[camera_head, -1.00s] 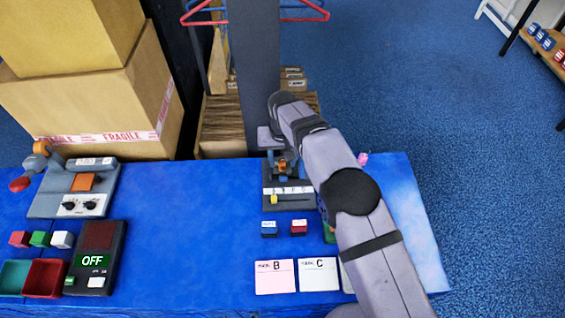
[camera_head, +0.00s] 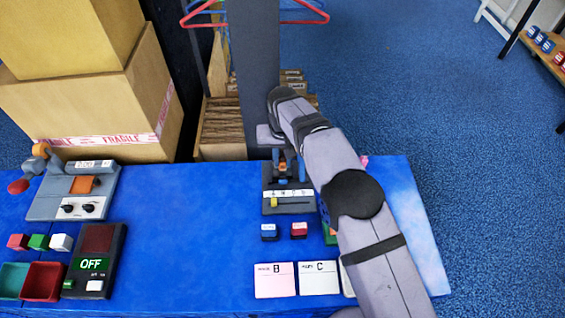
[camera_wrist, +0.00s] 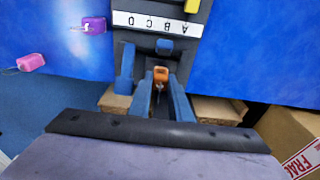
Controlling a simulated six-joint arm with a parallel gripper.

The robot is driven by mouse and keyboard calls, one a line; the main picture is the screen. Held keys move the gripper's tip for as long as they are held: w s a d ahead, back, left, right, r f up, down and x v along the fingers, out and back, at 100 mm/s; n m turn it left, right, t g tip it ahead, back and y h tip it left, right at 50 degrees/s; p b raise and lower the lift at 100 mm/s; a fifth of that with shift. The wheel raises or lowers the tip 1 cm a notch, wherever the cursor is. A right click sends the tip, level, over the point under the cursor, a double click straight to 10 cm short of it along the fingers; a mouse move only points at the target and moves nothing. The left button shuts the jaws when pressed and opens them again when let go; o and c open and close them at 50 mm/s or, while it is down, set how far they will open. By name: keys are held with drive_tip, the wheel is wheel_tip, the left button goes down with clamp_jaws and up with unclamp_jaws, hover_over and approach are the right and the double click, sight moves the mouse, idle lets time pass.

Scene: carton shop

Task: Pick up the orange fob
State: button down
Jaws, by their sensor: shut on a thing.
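The orange fob (camera_wrist: 160,74) is between the tips of my gripper (camera_wrist: 161,84) in the wrist view. The gripper's blue fingers are shut on it. In the head view the orange fob (camera_head: 282,181) is a small patch below the blue fingers, partly hidden by my gripper (camera_head: 285,172). It is at the back part of a dark rack (camera_head: 286,208) with a white lettered strip. A blue piece (camera_wrist: 164,45) sits on the rack just beyond the fob. I cannot tell whether the fob still touches the rack.
A yellow piece (camera_wrist: 191,5) is on the rack. A purple fob (camera_wrist: 93,25) and a pink fob (camera_wrist: 31,62) lie beside it. Blue (camera_head: 269,231) and red (camera_head: 299,230) blocks stand in front. Cards lie near the front edge. The middle of the blue table (camera_head: 190,220) is clear.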

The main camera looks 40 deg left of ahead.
sight(282, 160)
wheel_tip(282, 160, up, 8)
drive_tip(key=shift+r+b, duration=0.1)
drive_tip(key=shift+b, duration=0.3)
